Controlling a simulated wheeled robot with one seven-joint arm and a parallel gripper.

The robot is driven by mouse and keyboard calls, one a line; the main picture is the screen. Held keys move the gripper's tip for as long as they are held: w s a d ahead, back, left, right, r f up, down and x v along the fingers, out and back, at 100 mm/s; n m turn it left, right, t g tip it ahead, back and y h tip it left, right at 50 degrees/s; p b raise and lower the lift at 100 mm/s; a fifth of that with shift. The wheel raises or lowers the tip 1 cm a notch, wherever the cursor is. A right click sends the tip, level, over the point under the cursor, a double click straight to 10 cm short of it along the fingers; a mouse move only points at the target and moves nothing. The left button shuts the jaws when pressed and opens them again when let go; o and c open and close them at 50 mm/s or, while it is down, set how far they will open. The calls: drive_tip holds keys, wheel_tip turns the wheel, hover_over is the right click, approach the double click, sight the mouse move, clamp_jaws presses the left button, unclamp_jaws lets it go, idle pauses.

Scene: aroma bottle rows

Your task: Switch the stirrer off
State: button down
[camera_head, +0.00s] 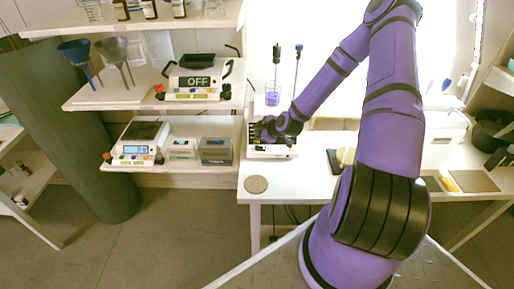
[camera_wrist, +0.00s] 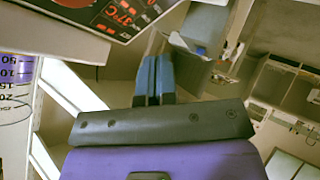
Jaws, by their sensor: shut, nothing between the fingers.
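The stirrer (camera_head: 272,151) is a white box on the white table, partly hidden behind my gripper (camera_head: 262,131) in the head view. In the wrist view its dark panel (camera_wrist: 118,14) shows a red 37°C reading at the top left, cut off by the frame edge. My gripper's blue fingers (camera_wrist: 154,80) are together and empty, close to the panel's lower edge. I cannot tell whether they touch it. A beaker (camera_head: 272,94) with purple liquid stands at the stirrer; its graduated wall (camera_wrist: 17,85) shows at the left of the wrist view.
Shelves (camera_head: 110,97) on the left hold funnels, bottles, a device reading OFF (camera_head: 198,81) and a scale (camera_head: 141,143). A round coaster (camera_head: 256,184) lies at the table's front left corner. Thin rods (camera_head: 297,66) stand behind the stirrer.

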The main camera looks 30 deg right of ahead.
sight(257, 148)
drive_tip(key=shift+w+a+f, duration=0.1)
drive_tip(key=shift+a+f, duration=0.05)
drive_tip(key=shift+f, duration=1)
drive_tip(key=shift+w+a+f, duration=0.1)
drive_tip(key=shift+a+f, duration=0.05)
drive_tip(key=shift+f, duration=0.95)
drive_tip(key=shift+f, duration=0.15)
drive_tip(key=shift+f, duration=0.25)
drive_tip(key=shift+a+f, duration=0.1)
drive_tip(key=shift+f, duration=0.2)
idle(0.9)
drive_tip(key=shift+r, duration=0.15)
drive_tip(key=shift+s+r, duration=0.1)
drive_tip(key=shift+r, duration=0.5)
drive_tip(key=shift+s+d+r, duration=0.1)
drive_tip(key=shift+d+r, duration=0.1)
drive_tip(key=shift+r, duration=1.05)
drive_tip(key=shift+s+d+r, duration=0.1)
drive_tip(key=shift+d+r, duration=0.1)
drive_tip(key=shift+r, duration=1.05)
